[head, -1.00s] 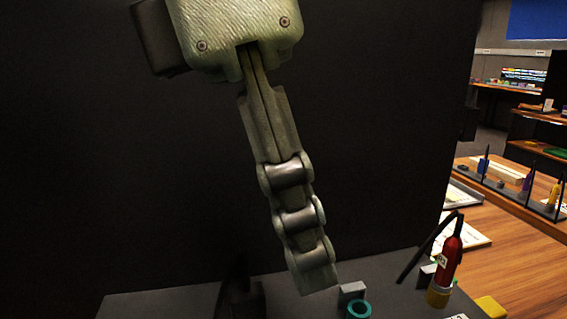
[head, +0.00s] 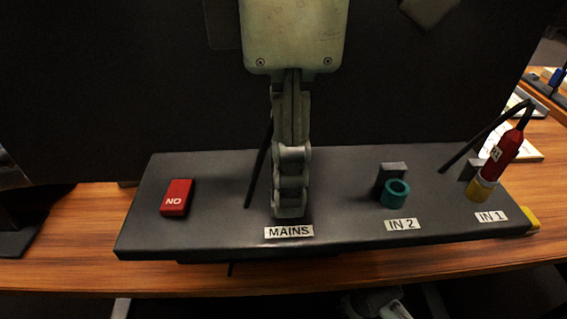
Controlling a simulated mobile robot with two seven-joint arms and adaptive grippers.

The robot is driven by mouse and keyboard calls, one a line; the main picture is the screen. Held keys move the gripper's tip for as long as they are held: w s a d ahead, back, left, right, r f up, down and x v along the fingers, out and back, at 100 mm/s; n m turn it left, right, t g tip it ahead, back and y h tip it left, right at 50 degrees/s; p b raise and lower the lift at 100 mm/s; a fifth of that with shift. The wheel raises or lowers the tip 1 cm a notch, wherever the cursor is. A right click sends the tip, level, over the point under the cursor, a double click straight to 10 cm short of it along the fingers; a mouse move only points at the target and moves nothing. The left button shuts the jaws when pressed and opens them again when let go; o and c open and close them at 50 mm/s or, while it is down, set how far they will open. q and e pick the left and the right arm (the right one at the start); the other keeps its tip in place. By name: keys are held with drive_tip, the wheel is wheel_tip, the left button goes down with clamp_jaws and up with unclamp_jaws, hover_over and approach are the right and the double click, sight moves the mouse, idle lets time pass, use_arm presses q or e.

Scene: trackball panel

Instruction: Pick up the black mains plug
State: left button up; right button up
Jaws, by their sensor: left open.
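My left gripper (head: 289,205) reaches down from the top middle of the head view. It is seen edge-on, one finger in front of the other, and it is open. Its fingertips are low over the dark panel, just behind the MAINS label (head: 289,232). I cannot make out the black mains plug. The gripper covers the spot behind that label, where the plug may be hidden. A black cable (head: 257,170) slants down just left of the fingers. I cannot tell whether the fingers are around the plug or touch anything.
On the dark panel (head: 205,238) a red NO block (head: 176,198) lies at left. A teal ring (head: 396,192) sits behind the IN 2 label. A red plug (head: 502,155) with a cable stands in a yellow ring (head: 481,189) at IN 1. A black wall rises behind.

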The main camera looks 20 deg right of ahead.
use_arm(q)
drive_tip(key=shift+c, duration=0.6)
clamp_jaws()
drive_tip(key=shift+r, duration=0.2)
